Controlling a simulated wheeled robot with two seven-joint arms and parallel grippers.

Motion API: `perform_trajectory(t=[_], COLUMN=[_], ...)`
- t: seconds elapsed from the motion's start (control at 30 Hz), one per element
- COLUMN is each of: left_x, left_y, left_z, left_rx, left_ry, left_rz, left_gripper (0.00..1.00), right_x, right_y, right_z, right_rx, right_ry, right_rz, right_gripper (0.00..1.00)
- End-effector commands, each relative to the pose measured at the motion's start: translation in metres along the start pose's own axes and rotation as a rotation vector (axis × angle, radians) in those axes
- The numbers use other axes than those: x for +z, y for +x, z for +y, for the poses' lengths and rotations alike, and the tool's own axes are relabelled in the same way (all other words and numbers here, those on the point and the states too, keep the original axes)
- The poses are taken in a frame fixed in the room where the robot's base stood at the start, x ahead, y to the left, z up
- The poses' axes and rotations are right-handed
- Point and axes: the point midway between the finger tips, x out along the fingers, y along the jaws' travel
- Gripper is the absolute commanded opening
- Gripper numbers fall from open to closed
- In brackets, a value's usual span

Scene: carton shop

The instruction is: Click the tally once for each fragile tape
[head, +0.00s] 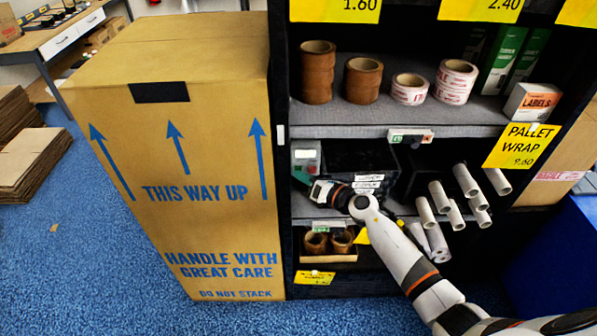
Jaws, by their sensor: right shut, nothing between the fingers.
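White tape rolls with red print, which look like the fragile tape, stand on the upper shelf: a short stack (410,90) and a taller stack (455,82) to its right. The print is too small to read. A small grey-green device (306,153), which looks like the tally, stands at the left end of the middle shelf; its lower part is partly hidden. My right gripper (316,188) is shut and empty, just below and in front of this device. I cannot tell whether they touch. My left gripper is not in view.
Brown tape stacks (317,72) stand left of the white rolls. A labels box (532,101) is at the shelf's right end. White tubes (440,197) stick out right of my forearm. A big carton (180,160) stands left of the shelving. Brown rolls (316,243) sit below.

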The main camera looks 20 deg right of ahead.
Motion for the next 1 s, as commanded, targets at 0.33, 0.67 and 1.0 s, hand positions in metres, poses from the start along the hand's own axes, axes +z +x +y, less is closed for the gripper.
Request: perform_trajectory(t=[0.33,0.67,1.0], left_x=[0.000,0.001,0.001], left_y=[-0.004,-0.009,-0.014], left_z=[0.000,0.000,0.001], left_rx=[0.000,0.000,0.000], left_ry=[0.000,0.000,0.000], left_rz=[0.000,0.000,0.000], left_gripper=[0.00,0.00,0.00], right_x=[0.002,0.008,0.013], right_y=[-0.004,-0.013,-0.019], right_z=[-0.003,-0.009,-0.014], right_rx=[0.001,0.001,0.001], right_ry=[0.000,-0.001,0.000], right_rz=[0.001,0.001,-0.001], right_gripper=[0.00,0.00,0.00])
